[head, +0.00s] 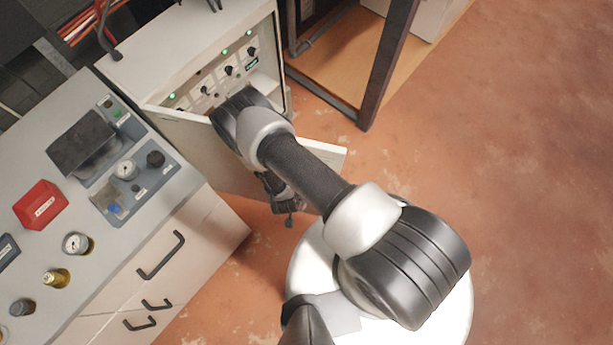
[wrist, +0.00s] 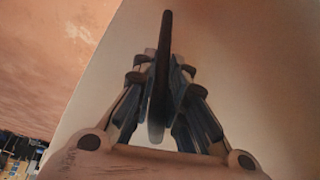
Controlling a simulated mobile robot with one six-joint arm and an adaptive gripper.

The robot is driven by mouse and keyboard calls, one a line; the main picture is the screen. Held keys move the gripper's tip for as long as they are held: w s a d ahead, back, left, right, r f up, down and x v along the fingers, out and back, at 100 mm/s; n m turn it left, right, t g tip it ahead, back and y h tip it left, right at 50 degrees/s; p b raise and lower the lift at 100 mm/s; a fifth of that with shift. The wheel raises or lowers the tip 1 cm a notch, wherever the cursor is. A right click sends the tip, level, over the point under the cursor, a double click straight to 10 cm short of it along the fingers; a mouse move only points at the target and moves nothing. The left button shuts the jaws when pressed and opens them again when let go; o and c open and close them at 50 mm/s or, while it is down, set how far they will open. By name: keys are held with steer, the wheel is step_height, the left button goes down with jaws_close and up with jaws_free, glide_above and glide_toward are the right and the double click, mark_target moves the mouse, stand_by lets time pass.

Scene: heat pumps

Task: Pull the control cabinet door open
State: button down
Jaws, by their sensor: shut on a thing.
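The control cabinet (head: 185,40) stands at the top middle in the head view. Its pale door (head: 193,150) stands partly open, swung out from the left side, and the inside panel with knobs and green lights (head: 229,70) shows. My gripper (head: 285,205) is at the outer side of the door, partly hidden behind my arm. In the wrist view my gripper (wrist: 160,95) is shut on a dark upright handle (wrist: 165,45) on the pale door face (wrist: 245,70). The handle is not clear in the head view.
A grey console (head: 85,215) with gauges, a red box (head: 41,204) and drawer handles stands at the left, close to the door. A dark metal frame (head: 385,65) stands right of the cabinet. The reddish floor (head: 520,150) at the right is clear.

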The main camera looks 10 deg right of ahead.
steer(key=shift+m, duration=0.7)
steer(key=s+a, duration=0.2)
steer(key=s, duration=0.1)
steer(key=s+a, duration=0.1)
steer(key=shift+s, duration=0.35)
steer(key=c, duration=1.6)
jaws_free()
steer(key=shift+a, duration=0.1)
steer(key=v, duration=1.2)
steer(key=shift+w+a, duration=0.2)
steer(key=shift+w, duration=0.05)
